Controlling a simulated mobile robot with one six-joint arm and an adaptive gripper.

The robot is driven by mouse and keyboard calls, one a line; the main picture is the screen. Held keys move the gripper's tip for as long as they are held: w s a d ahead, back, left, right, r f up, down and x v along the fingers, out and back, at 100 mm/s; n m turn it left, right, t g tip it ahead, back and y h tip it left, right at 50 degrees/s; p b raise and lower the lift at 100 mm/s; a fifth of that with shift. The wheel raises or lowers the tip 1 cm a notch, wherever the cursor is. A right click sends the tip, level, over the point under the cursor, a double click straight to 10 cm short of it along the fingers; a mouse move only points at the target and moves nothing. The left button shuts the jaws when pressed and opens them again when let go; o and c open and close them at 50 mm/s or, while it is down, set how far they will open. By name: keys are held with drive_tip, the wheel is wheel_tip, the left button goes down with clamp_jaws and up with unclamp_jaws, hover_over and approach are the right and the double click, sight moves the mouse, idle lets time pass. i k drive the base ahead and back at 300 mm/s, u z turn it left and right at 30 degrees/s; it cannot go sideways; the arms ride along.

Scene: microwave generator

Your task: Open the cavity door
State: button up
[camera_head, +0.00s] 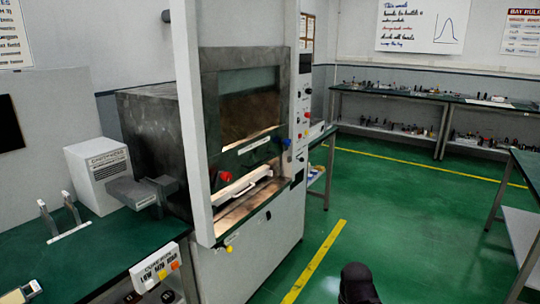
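The microwave generator is a tall cabinet in the middle of the view, with a pale front frame and dark metal sides (150,130). Its front holds a dark panel with a window (250,85), which seems to be the cavity door. Under that is a lit recess with a white bar-like handle (247,187). I cannot tell exactly where the door's edges lie. My gripper's fingers do not show; only a dark rounded part, likely of my arm, shows at the bottom.
A green bench (90,255) with a white box (98,172) stands at the left, close to the cabinet. A control column (303,105) is on the cabinet's right. Green floor (400,230) with yellow lines is clear to the right, before another table (525,165).

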sight(240, 158)
drive_tip(key=z, duration=0.3)
drive_tip(key=i, duration=1.35)
drive_tip(key=u, duration=0.05)
